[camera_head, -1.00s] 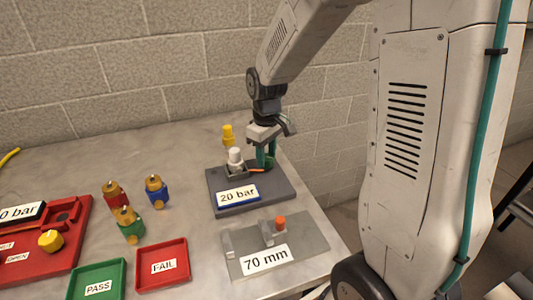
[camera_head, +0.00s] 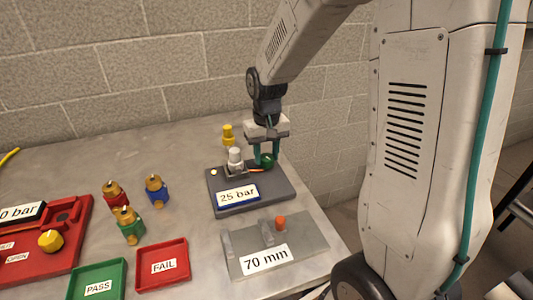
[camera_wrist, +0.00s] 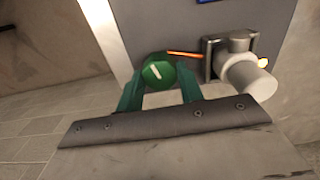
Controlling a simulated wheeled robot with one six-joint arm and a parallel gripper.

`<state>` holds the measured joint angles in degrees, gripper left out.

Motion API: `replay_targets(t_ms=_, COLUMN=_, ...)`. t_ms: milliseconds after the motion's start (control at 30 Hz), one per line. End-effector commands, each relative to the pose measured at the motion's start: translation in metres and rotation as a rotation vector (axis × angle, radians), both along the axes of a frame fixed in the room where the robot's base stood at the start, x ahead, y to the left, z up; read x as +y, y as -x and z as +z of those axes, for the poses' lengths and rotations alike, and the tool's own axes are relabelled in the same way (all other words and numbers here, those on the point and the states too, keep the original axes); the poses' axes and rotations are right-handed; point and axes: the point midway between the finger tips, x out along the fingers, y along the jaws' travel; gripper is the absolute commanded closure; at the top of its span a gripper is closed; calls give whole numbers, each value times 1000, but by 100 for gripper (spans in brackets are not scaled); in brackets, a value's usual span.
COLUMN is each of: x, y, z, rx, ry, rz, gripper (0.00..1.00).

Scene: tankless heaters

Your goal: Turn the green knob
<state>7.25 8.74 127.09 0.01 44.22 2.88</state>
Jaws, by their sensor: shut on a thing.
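The green knob (camera_head: 267,160) is on the right part of a dark grey base plate (camera_head: 278,190). In the wrist view the green knob (camera_wrist: 158,72) shows a white mark on its round face. My gripper (camera_head: 265,160) points down over it, with its two green fingers around the knob; the fingers also show in the wrist view (camera_wrist: 160,84). It is shut on the knob. A label on the plate (camera_head: 238,196) reads "25 bar". An orange pointer or strip (camera_wrist: 184,54) lies beside the knob.
A white-grey cylinder fitting (camera_head: 235,158) stands left of the knob, close to my fingers, with a yellow fitting (camera_head: 228,134) behind. A grey "70 mm" plate (camera_head: 310,245) lies in front. Brass fittings (camera_head: 156,188), a green PASS tray (camera_head: 118,290) and a red FAIL tray (camera_head: 183,284) are left.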

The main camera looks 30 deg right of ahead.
Motion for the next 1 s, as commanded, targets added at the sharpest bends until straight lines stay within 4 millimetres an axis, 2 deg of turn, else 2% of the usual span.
replay_targets(t_ms=567, x=0, y=-1, z=1, rx=-5, ry=1, rz=-37, gripper=86)
replay_targets(t_ms=600, x=0, y=-1, z=1, rx=-5, ry=1, rz=-37, gripper=55)
replay_targets(t_ms=667, x=0, y=-1, z=1, rx=-4, ry=1, rz=-37, gripper=41)
replay_targets(t_ms=1000, x=0, y=-1, z=5, rx=-4, ry=1, rz=-37, gripper=41)
